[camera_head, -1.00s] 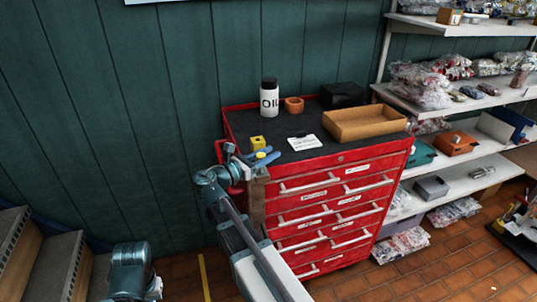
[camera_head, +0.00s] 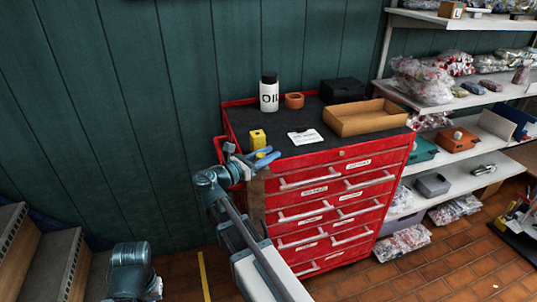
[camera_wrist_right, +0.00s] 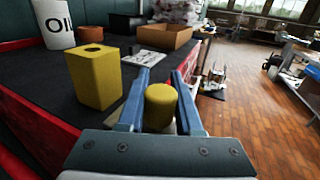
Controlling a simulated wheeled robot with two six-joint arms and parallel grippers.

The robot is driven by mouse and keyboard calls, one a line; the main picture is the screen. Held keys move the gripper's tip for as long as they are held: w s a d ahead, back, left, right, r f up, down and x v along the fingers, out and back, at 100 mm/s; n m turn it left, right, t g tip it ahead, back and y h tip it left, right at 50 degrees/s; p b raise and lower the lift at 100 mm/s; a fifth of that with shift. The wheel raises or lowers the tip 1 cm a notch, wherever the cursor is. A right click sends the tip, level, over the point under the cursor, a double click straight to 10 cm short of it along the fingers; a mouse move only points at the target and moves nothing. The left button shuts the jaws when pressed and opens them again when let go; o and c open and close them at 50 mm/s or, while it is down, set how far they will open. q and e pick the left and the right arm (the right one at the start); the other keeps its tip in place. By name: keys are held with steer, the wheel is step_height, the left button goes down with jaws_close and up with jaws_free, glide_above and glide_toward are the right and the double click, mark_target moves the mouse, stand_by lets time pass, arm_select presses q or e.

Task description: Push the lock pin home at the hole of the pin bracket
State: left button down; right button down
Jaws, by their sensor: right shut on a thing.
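The yellow pin bracket (camera_head: 257,139) is an upright block on the dark top of the red cabinet, near its front left edge. In the right wrist view, the bracket (camera_wrist_right: 98,78) stands left of my fingers, with a dark hole in its top. My right gripper (camera_head: 266,156) is close in front of the bracket. In the right wrist view, its blue fingers (camera_wrist_right: 160,95) are shut on the lock pin (camera_wrist_right: 160,106), a yellow cylinder. The pin is apart from the bracket and not in its hole. My left gripper is not in view.
Loaded shelves (camera_head: 460,110) stand at the right.

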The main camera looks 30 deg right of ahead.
steer(key=shift+f+b, duration=0.5)
steer(key=shift+f, duration=0.05)
steer(key=c, duration=0.5)
jaws_free()
steer(key=s+a, duration=0.2)
steer(key=a, duration=1.1)
steer(key=shift+a, duration=0.35)
steer(key=shift+s, duration=0.1)
steer(key=s+a+f+m+y+p, duration=0.5)
steer(key=s+a+f+m+y, duration=0.15)
steer(key=f+y, duration=0.2)
steer(key=s+a+f+m+g+y+p, duration=0.1)
steer(key=s+a+f+m+y+p, duration=0.1)
steer(key=s+a+m+y, duration=0.2)
steer(key=s+a+f+m+g+y+p, duration=0.1)
steer(key=s+a+m+y, duration=0.3)
steer(key=a, duration=0.5)
steer(key=shift+s+a+f+m+g+p, duration=0.15)
steer(key=shift+a+f+m+g+p, duration=0.3)
steer(key=shift+f+m, duration=0.35)
